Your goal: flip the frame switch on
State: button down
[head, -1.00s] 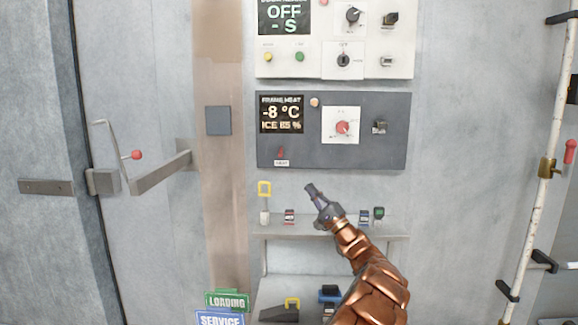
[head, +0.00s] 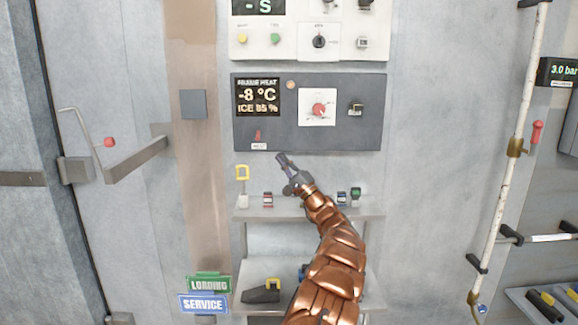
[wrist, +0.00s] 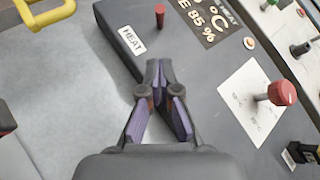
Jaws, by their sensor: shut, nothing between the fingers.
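The frame heat panel (head: 320,130) is a dark grey box on the wall, with a display reading -8 °C and ICE 85 %. A small red switch lever (head: 258,134) stands at its lower left, above a white HEAT label (head: 259,146). In the wrist view the red lever (wrist: 160,15) sticks out beyond the fingertips, beside the HEAT label (wrist: 131,40). Whether it is up or down I cannot tell. My gripper (head: 282,158) is shut and empty, just below and right of the label, apart from the lever. It also shows in the wrist view (wrist: 158,66).
A red knob (head: 319,110) on a white plate and a small black switch (head: 355,109) sit right on the same panel. A white control panel (head: 290,50) is above. A shelf (head: 290,214) with several small items, including a yellow-handled one (head: 242,174), is below.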

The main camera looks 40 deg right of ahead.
aim_at(258, 135)
jog(key=w+a+r+p, duration=0.2)
jog(key=w+a+r, duration=0.1)
jog(key=w+r, duration=0.1)
jog(key=shift+w+a+r, duration=0.2)
jog(key=shift+a+r, duration=0.1)
jog(key=shift+a, duration=0.05)
dwell(0.3)
